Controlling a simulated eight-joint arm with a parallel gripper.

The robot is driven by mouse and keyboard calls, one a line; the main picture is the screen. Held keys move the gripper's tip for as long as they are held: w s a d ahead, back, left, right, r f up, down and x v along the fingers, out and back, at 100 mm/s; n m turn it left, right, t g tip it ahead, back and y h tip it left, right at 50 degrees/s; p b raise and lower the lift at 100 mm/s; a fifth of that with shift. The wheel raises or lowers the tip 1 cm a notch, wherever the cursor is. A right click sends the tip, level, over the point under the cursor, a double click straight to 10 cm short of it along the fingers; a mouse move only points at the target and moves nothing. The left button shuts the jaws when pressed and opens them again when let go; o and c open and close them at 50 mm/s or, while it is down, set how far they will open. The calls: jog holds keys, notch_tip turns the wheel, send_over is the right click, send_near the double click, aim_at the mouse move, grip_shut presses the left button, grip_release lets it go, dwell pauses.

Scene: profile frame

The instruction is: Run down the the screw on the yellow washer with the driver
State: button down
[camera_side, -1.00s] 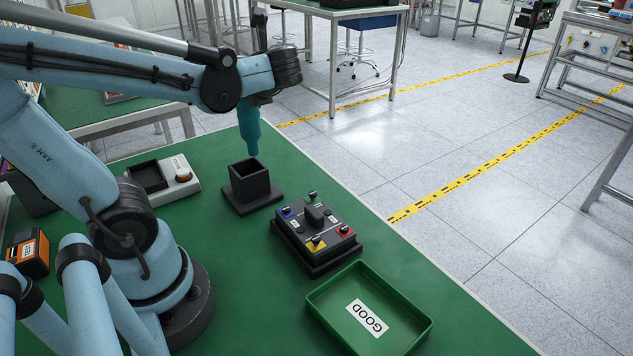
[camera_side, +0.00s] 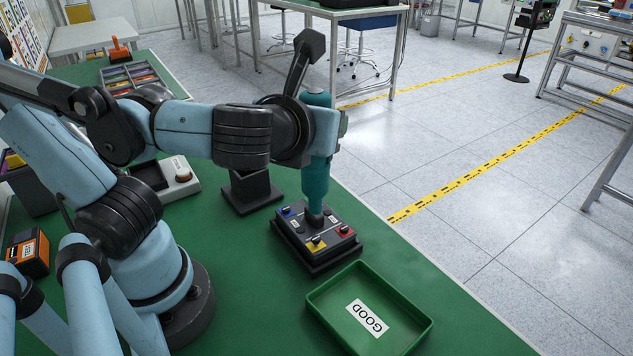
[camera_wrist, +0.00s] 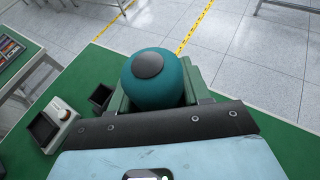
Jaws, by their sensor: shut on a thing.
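My gripper (camera_side: 322,128) is shut on the teal driver (camera_side: 316,182), held upright over the black fixture (camera_side: 318,262). In the wrist view the driver's rounded top with a dark cap (camera_wrist: 150,68) sits between the jaws. The driver's lower end is at the dark block in the fixture's middle; I cannot tell whether it touches. The yellow washer's pad (camera_side: 316,244) is at the fixture's near edge with a small dark screw standing on it, apart from the driver. A blue pad (camera_side: 286,211) is at the far left and a red pad (camera_side: 345,231) at the right.
The black square holder (camera_side: 252,192) stands behind left, partly covered by my arm. A green tray labelled GOOD (camera_side: 425,325) lies at the front right. A grey box with a knob (camera_side: 186,188) is at the left. The green table's right edge runs close by the fixture.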

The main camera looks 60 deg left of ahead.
aim_at(320, 167)
jog(key=shift+d, duration=0.15)
jog(key=shift+f, duration=0.1)
jog(key=shift+f, duration=3.5)
dwell(1.2)
